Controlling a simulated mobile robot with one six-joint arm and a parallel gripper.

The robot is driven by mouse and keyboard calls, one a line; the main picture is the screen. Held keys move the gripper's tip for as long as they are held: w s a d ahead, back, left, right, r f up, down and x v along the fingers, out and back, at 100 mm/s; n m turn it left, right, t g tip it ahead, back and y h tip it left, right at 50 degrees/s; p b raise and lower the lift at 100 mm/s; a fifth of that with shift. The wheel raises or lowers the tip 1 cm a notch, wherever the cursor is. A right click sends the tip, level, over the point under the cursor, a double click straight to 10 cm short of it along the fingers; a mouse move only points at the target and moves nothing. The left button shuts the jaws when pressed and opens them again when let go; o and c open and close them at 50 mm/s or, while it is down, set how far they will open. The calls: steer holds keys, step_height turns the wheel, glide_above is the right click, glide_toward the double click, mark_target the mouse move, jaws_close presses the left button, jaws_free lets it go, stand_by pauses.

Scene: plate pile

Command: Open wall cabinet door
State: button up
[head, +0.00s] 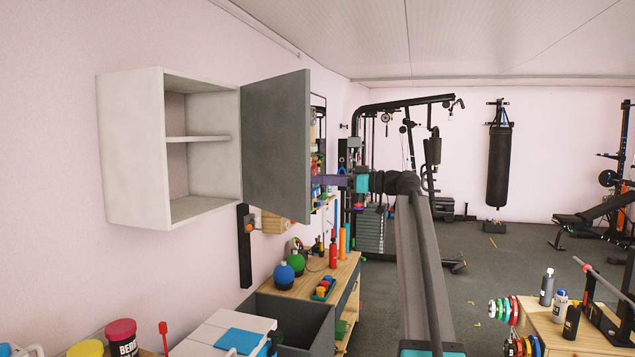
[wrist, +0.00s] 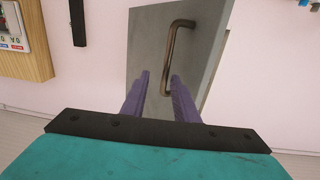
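The white wall cabinet (head: 135,150) hangs on the left wall in the head view, its front open and its single shelf bare. Its grey door (head: 275,145) is swung wide out from the cabinet's right side. My gripper (head: 322,181) is at the far side of the door, past its free edge; the door partly hides the fingertips. In the wrist view, the door (wrist: 150,50) carries a brown bar handle (wrist: 171,50). The purple fingers of my gripper (wrist: 159,78) are apart, with the handle's lower end seen between them. I cannot tell whether they touch it.
A wooden workbench (head: 300,287) with bottles and tools stands below the door. A grey open bin (head: 300,318) is in front of it. A wooden table (head: 550,335) with weights is at the lower right. The floor (head: 490,280) beyond my arm is mostly clear.

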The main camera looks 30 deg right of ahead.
steer(key=b+v, duration=0.2)
steer(key=v, duration=0.9)
